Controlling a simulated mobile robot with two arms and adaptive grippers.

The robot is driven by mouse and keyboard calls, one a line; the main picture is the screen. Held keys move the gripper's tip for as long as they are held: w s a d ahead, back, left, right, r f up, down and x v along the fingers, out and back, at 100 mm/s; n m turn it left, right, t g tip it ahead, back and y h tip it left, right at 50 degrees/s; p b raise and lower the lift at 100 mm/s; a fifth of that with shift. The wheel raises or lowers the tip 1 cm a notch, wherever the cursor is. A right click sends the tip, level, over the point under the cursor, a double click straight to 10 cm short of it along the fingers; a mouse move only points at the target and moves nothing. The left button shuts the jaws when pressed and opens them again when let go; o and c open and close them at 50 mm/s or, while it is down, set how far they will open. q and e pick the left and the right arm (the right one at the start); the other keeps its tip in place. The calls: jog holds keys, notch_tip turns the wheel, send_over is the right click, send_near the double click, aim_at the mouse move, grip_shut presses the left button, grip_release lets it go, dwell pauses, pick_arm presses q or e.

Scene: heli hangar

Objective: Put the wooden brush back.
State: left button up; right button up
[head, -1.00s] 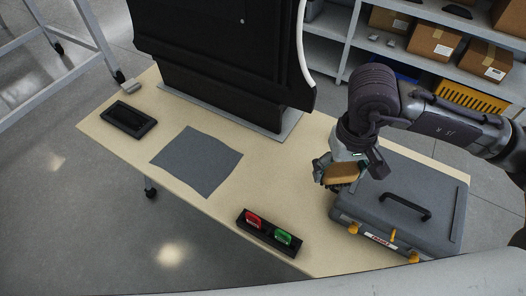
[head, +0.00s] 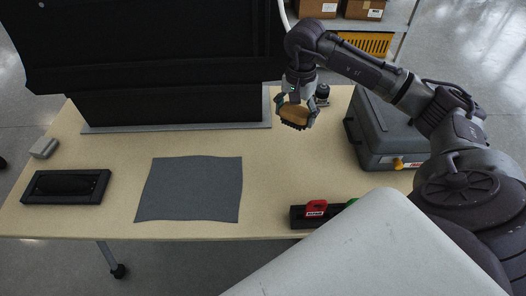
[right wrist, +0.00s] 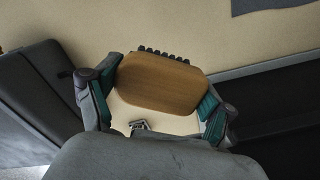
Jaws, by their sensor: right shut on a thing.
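The wooden brush (head: 296,114), with a tan wooden back and dark bristles, is in my right gripper (head: 296,106). The gripper's fingers are shut on its two ends. It is held above the table (head: 270,170), in front of the black panel, bristles toward the table. In the right wrist view the brush (right wrist: 158,82) shows its wooden back between the teal-padded fingers. A black tray (head: 36,198) with a dark recess lies at the table's left end; its recess contents are unclear. My left gripper is not in view.
A grey cloth (head: 190,188) lies flat mid-table. A black holder (head: 298,217) with a red piece (head: 316,207) is at the front edge, partly hidden by my body. A grey case (head: 378,135) stands right. A large black panel (head: 150,60) stands behind. Shelves are beyond.

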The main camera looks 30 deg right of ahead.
jog(key=d+f+m+b, duration=0.1)
jog(key=d+f+m, duration=0.1)
jog(key=d+f, duration=0.15)
jog(key=p, duration=0.2)
send_over(265, 152)
jog(key=shift+m, duration=0.3)
notch_tip(265, 152, down, 6)
jog(key=shift+f, duration=0.1)
notch_tip(265, 152, down, 4)
jog(key=shift+r, duration=0.1)
jog(key=shift+d+f, duration=0.1)
jog(key=shift+f, duration=0.1)
jog(key=o, duration=1)
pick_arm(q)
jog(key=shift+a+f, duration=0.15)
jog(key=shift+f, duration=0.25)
